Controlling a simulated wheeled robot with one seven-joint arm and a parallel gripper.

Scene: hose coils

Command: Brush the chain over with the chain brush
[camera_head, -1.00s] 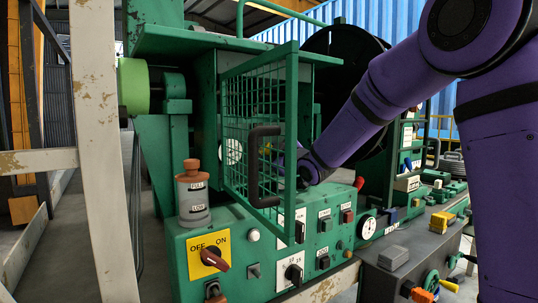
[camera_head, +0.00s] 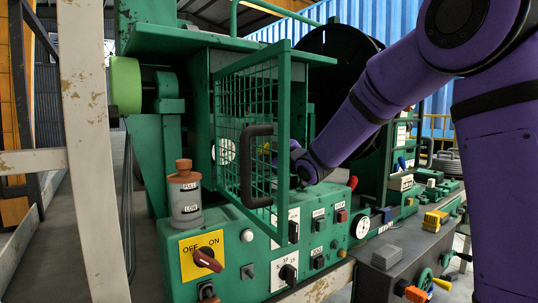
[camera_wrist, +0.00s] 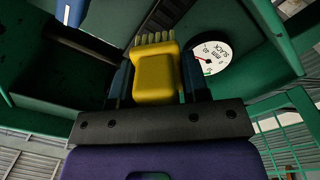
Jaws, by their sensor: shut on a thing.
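My gripper (camera_wrist: 157,88) is shut on a yellow block with pale bristles at its far end, the chain brush (camera_wrist: 156,75). The brush sits between the two dark fingers, bristles pointing away from my wrist. In the head view my purple arm reaches behind the open green mesh guard (camera_head: 250,130), and the gripper and brush are hidden there. A dark ribbed strip near the bristles in the wrist view may be the chain (camera_wrist: 166,14); it is dim, and I cannot tell whether the bristles touch it.
A round slack gauge (camera_wrist: 211,57) is just right of the brush. The green control panel (camera_head: 225,262) with an OFF/ON switch (camera_head: 206,259) stands below the guard. An oil bottle (camera_head: 185,195) stands on it. A grey bench (camera_head: 385,275) with several small items is at right.

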